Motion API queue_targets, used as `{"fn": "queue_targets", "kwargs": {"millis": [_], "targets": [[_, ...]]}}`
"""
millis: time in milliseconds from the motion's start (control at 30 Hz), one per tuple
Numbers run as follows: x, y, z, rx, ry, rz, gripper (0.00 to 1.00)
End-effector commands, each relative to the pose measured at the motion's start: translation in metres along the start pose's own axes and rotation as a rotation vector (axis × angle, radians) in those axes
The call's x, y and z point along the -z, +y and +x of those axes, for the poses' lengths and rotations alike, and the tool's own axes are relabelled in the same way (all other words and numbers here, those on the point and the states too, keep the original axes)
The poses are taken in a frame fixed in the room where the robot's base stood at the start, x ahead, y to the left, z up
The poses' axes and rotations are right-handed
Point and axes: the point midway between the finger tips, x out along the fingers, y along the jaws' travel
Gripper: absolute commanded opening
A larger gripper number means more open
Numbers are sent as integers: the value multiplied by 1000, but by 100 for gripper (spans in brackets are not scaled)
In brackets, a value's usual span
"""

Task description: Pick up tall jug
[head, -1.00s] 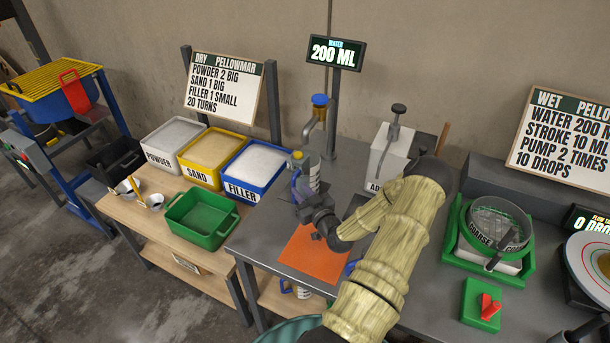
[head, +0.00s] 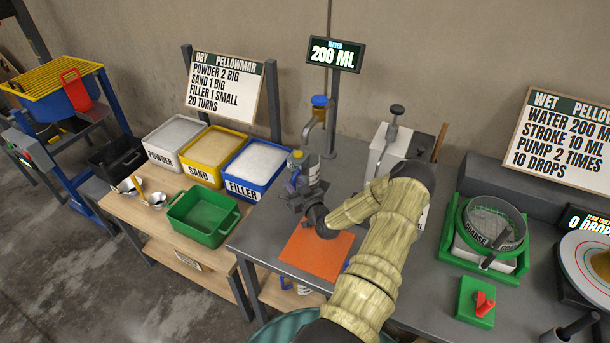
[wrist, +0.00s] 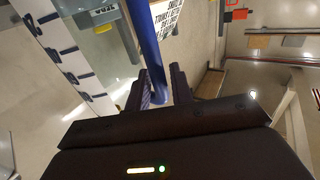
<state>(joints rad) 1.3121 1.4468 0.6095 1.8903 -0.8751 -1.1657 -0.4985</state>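The tall jug (head: 311,172) stands under the water tap on the grey bench in the head view. It is clear, with dark print and a blue handle. In the wrist view its wall with dark scale marks (wrist: 68,50) fills the upper left, and its blue handle (wrist: 146,42) runs down between my two fingers. My gripper (wrist: 160,88) is at the handle, one finger on each side. The gap is narrow, and I cannot tell whether the fingers press on the handle. In the head view my gripper (head: 300,196) is just in front of the jug, partly hidden by my wrist.
An orange mat (head: 315,252) lies below my wrist. The tap (head: 313,122) hangs close over the jug. A white dispenser (head: 383,150) stands to the right, a blue filler bin (head: 257,165) and a green tub (head: 203,215) to the left.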

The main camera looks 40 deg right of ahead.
Motion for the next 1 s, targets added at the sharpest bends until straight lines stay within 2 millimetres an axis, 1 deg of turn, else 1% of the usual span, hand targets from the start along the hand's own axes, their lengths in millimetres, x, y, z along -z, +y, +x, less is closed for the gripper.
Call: {"fn": "queue_targets", "kwargs": {"millis": [233,267,300,367,800,1000], "targets": [[0,0,0,0,0,0,23],[0,0,0,0,0,0,19],[0,0,0,0,0,0,11],[0,0,0,0,0,0,0],[2,0,0,0,3,-2,0],[13,0,0,1,5,-4,0]]}}
